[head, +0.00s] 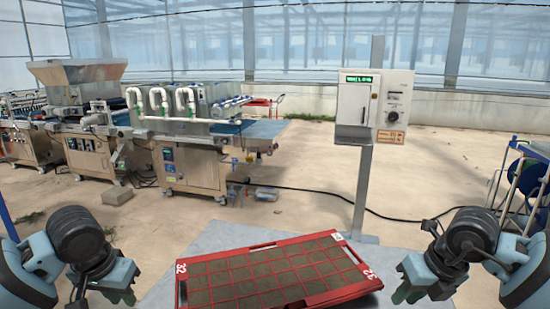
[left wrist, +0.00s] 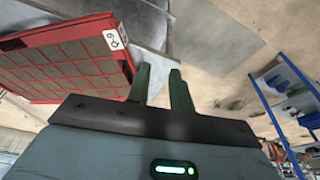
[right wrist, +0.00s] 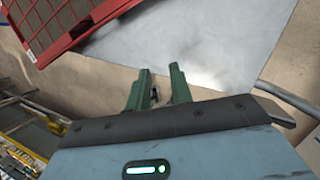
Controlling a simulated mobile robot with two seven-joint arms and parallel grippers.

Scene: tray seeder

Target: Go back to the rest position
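A red seed tray (head: 352,289) with dark soil-filled cells lies on the grey table (head: 215,240), turned slightly, with "32" labels at both ends. My left gripper (head: 125,296) is left of the tray, apart from it. In the left wrist view its two green fingers (left wrist: 163,85) are spread with nothing between them, and the tray (left wrist: 62,27) shows at upper left. My right gripper (head: 406,291) is right of the tray, also apart. In the right wrist view its fingers (right wrist: 158,88) are apart and empty, and the tray (right wrist: 95,20) shows at upper left.
A control box (head: 372,108) on a grey post (head: 362,190) stands behind the table. The seeder machine line (head: 190,160) stands at the back left. A blue-framed rack (head: 520,180) is at the right. Concrete floor between them is mostly open, with a cable across it.

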